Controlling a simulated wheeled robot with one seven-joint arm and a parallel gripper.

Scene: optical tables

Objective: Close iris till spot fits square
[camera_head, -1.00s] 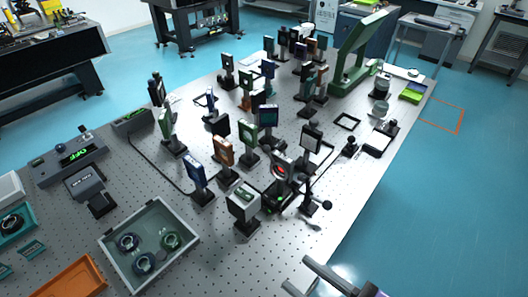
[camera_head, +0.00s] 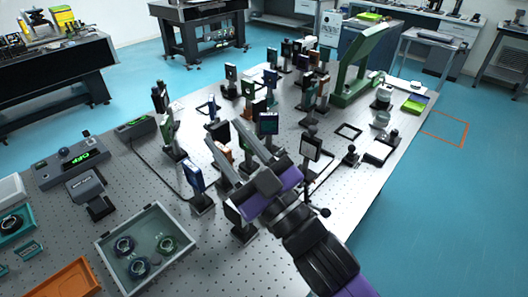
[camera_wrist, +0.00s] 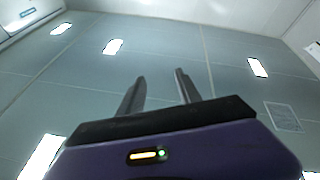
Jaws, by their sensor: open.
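My gripper (camera_head: 221,130) is open and empty, reaching over the optics from the lower right. In the wrist view its two fingers (camera_wrist: 160,76) stand apart against a pale wall and ceiling lights, with nothing between them. The mount with the red-lit round opening, likely the iris, is hidden behind my arm in the head view. A small dark knob on a rod (camera_head: 325,212) shows just right of my arm. A dark-framed pale plate (camera_head: 311,147) stands upright behind it. No light spot or square can be made out now.
Many upright optic mounts crowd the table (camera_head: 345,200) beyond and left of my gripper. A blue-faced mount (camera_head: 195,178) stands close left. A grey tray (camera_head: 108,243) with several rings lies front left. A green arched stand (camera_head: 362,60) is at the back right.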

